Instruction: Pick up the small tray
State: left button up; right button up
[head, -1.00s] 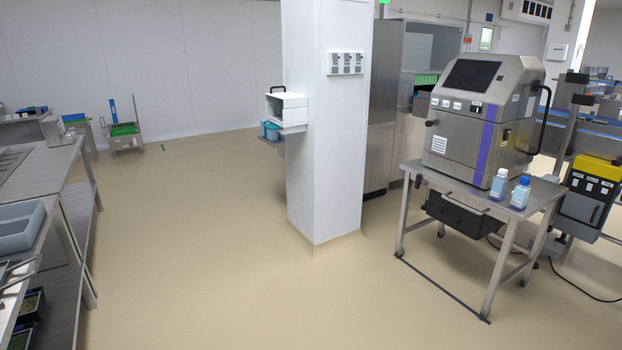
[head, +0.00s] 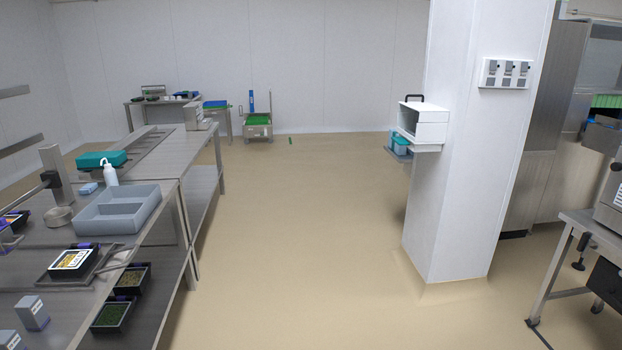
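Several small trays show at the left, and I cannot tell which one the task means. A small black tray with a printed top (head: 74,262) sits on a metal plate on the near steel table. On the shelf below are a small dark tray with green contents (head: 112,316) and a small dark tray with brownish contents (head: 132,278). Another small dark tray (head: 14,222) is cut by the left edge. Neither of my grippers is in view.
A grey two-compartment bin (head: 120,208), a white pump bottle (head: 109,172) and a teal case (head: 101,160) stand on the steel table (head: 170,240). A white pillar (head: 465,180) rises at the right. The beige floor (head: 310,230) between them is clear.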

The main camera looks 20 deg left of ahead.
aim_at(75, 262)
jog(key=i+j+u, duration=0.1)
jog(key=i+u, duration=0.65)
jog(key=i, duration=0.15)
jog(key=i+l+u, duration=0.15)
jog(key=i+u, duration=0.25)
jog(key=i+l+u, duration=0.25)
jog(key=i+u, duration=0.15)
